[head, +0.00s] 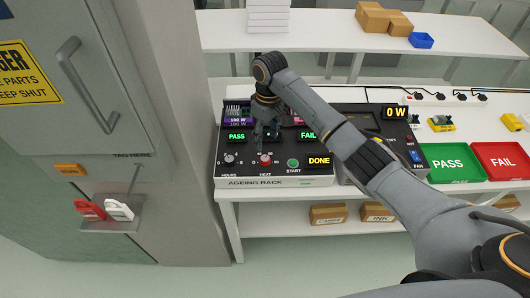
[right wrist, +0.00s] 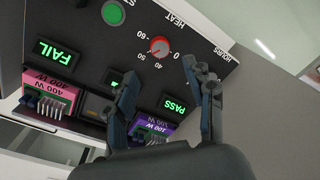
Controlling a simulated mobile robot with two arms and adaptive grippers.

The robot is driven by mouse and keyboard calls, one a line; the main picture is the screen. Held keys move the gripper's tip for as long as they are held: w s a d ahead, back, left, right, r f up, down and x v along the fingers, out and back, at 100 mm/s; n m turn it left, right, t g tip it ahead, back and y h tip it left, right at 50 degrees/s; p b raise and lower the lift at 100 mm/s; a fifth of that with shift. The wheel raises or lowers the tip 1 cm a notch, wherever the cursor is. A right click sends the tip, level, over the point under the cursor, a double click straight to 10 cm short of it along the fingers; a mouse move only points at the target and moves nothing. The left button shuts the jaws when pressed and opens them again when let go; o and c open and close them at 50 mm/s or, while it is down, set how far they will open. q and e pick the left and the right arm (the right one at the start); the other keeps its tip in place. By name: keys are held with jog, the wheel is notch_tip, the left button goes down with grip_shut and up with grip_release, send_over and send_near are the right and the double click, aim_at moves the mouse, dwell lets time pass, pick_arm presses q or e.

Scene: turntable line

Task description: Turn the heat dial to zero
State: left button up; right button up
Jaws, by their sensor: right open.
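The red heat dial (head: 265,159) sits on the sloped front of the ageing rack (head: 256,182), between the hours dial (head: 229,158) and the green start button (head: 293,163). In the right wrist view the heat dial (right wrist: 159,46) has marks 0, 40 and 60 around it; its pointer is too small to read surely. My right gripper (head: 267,132) is open and empty, pointing down over the rack just behind the dial. In the right wrist view its fingers (right wrist: 166,76) are spread, with the dial beyond their tips, apart from them. My left gripper is not in view.
A grey cabinet (head: 150,100) stands close on the left. Green (head: 450,178) and red (head: 497,175) trays lie at the right, past my arm.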

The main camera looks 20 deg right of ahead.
aim_at(265, 158)
jog(key=f, duration=0.4)
jog(key=f+p, duration=0.1)
jog(key=f, duration=0.3)
jog(key=shift+s+a+f, duration=0.15)
jog(key=shift+a+f, duration=0.05)
grip_shut()
